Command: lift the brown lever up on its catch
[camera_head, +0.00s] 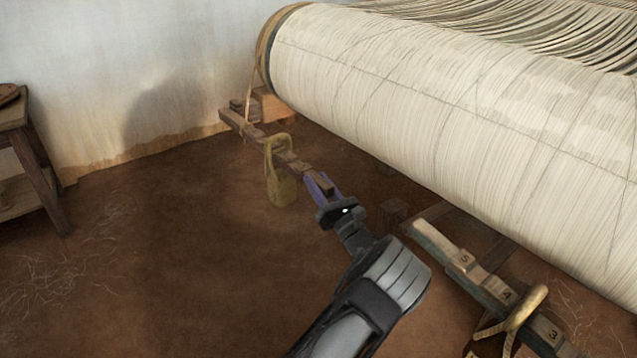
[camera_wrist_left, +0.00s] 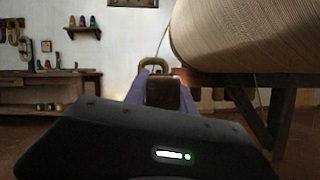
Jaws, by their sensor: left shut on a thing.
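The brown lever (camera_head: 295,163) is a wooden bar low beside the big roll, running from the far left toward my gripper. It also shows end-on in the left wrist view (camera_wrist_left: 163,92). My left gripper (camera_head: 320,187) has purple fingers, shut on the lever's near end; the fingers also show on either side of it in the left wrist view (camera_wrist_left: 162,100). I cannot make out for sure which part is the catch. My right gripper is not in view.
The large roll of pale warp threads (camera_head: 450,110) fills the upper right. A wooden bar with numbered blocks (camera_head: 480,284) and a rope ring (camera_head: 527,305) stands at lower right. A wooden table (camera_head: 20,125) is at the left. The brown floor at left is mostly clear.

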